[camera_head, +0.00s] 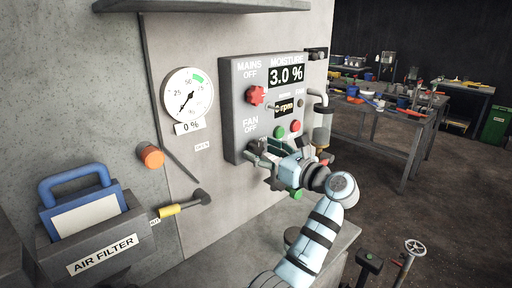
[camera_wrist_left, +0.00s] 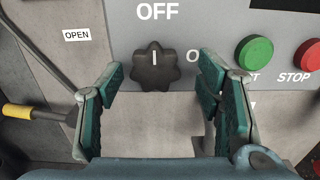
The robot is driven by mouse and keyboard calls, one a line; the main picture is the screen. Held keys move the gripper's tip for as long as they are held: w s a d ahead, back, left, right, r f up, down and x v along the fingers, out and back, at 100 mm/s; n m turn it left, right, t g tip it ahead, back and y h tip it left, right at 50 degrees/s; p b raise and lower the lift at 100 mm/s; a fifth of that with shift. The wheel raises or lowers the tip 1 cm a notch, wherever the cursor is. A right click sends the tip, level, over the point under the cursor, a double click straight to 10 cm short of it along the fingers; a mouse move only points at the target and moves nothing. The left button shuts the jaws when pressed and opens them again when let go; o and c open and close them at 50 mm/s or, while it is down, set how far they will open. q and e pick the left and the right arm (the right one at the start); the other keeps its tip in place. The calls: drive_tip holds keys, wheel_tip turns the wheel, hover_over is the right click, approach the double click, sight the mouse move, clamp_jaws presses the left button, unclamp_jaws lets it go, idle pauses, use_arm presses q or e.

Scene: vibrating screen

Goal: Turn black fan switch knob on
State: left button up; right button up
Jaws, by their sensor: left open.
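The black fan switch knob (camera_wrist_left: 155,68) is a lobed knob on the grey control panel (camera_wrist_left: 215,28). Its white mark stands upright, towards the word OFF above it. In the head view the knob (camera_head: 256,146) shows below the FAN OFF lettering, partly covered by my gripper. My left gripper (camera_head: 262,158) is open in front of the panel's lower part. In the left wrist view its teal-padded fingers (camera_wrist_left: 161,88) stand apart to the left and right of the knob, with nothing between them held. My right gripper is not in view.
A red mains knob (camera_head: 255,95) sits above. A green button (camera_wrist_left: 254,52) and a red button (camera_wrist_left: 308,55) lie to the right. A yellow-handled lever (camera_head: 180,207) and an air filter box (camera_head: 100,254) are at left. Workbenches stand far behind.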

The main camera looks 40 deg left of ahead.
use_arm(q)
drive_tip(key=shift+s+r, duration=0.15)
drive_tip(key=shift+s, duration=0.1)
drive_tip(key=c, duration=1.1)
drive_tip(key=shift+m, duration=0.3)
drive_tip(key=m+p, duration=0.3)
drive_tip(key=m, duration=0.2)
drive_tip(key=m+p, duration=0.3)
drive_tip(key=m, duration=0.2)
drive_tip(key=shift+m+p, duration=0.35)
drive_tip(key=shift+m, duration=0.05)
drive_tip(key=m+p, duration=0.1)
drive_tip(key=m, duration=0.1)
drive_tip(key=shift+a+m, duration=0.1)
drive_tip(key=shift+m, duration=2.1)
